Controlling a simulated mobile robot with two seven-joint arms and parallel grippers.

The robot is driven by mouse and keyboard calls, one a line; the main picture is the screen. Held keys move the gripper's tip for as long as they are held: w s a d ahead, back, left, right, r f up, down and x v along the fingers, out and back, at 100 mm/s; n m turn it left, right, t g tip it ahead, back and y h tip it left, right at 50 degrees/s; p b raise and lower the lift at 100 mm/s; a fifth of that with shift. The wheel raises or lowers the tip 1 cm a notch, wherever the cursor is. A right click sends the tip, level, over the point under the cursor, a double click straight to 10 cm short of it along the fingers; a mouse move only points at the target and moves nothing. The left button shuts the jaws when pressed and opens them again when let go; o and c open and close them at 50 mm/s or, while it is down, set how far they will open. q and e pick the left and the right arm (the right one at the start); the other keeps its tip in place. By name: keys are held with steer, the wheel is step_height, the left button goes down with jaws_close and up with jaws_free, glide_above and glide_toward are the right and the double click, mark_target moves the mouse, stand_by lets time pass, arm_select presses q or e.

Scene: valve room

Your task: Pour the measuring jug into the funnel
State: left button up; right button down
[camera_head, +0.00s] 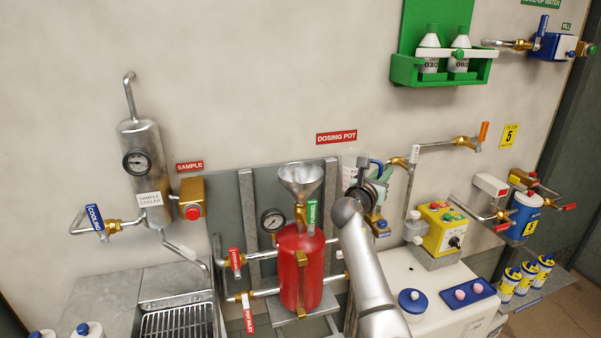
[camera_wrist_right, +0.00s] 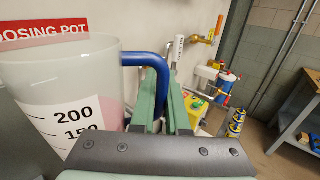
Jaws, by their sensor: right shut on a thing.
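The measuring jug (camera_head: 348,172) is translucent, with a blue handle (camera_head: 377,164). In the right wrist view the jug (camera_wrist_right: 60,90) fills the left side, looks roughly upright and shows marks such as 200. My right gripper (camera_head: 372,190) is shut on its handle; the green fingers (camera_wrist_right: 162,100) close on the blue bar (camera_wrist_right: 145,59). The steel funnel (camera_head: 300,176) sits on top of the red dosing pot (camera_head: 301,265). The jug is right of the funnel and apart from it in the picture. A pinkish patch shows in the jug; I cannot tell how full it is. My left gripper is out of view.
A pressure gauge (camera_head: 272,220) and a green-tagged valve (camera_head: 312,215) flank the funnel. A yellow control box (camera_head: 441,229) stands right of my arm, above a white tank (camera_head: 430,285). A sample cooler (camera_head: 142,170) hangs at left.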

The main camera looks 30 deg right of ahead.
steer(key=shift+w+a+r+n+t+h, duration=0.15)
steer(key=shift+a+r+n+t+h, duration=0.25)
steer(key=shift+r+n, duration=0.35)
steer(key=shift+w+a+r+n+t+h+b, duration=0.2)
steer(key=shift+a+r+n+t+h+b, duration=0.15)
steer(key=shift+r+n+b, duration=0.2)
steer(key=shift+w+a+r+n+t+h+b, duration=0.15)
steer(key=shift+a+r+n+t+h+b, duration=0.15)
steer(key=shift+a+r+n+b, duration=0.2)
step_height(320, 180, up, 8)
steer(key=f+n+t+b, duration=0.1)
steer(key=n+t+b, duration=0.4)
steer(key=n, duration=0.4)
glide_above(376, 161)
steer(key=w+a+p, duration=0.1)
steer(key=w+a, duration=0.2)
steer(key=shift+t, duration=0.65)
steer(key=shift+w+a+r+n+t, duration=0.2)
steer(key=shift+r+n+t, duration=0.15)
steer(key=shift+n, duration=0.05)
steer(key=shift+w+a+r+n+t, duration=0.15)
steer(key=shift+a+r+n+t, duration=0.05)
steer(key=shift+r+n+t, duration=0.2)
steer(key=shift+a+r+n+t+y, duration=0.25)
steer(key=shift+n+y, duration=0.1)
steer(key=shift+n, duration=0.25)
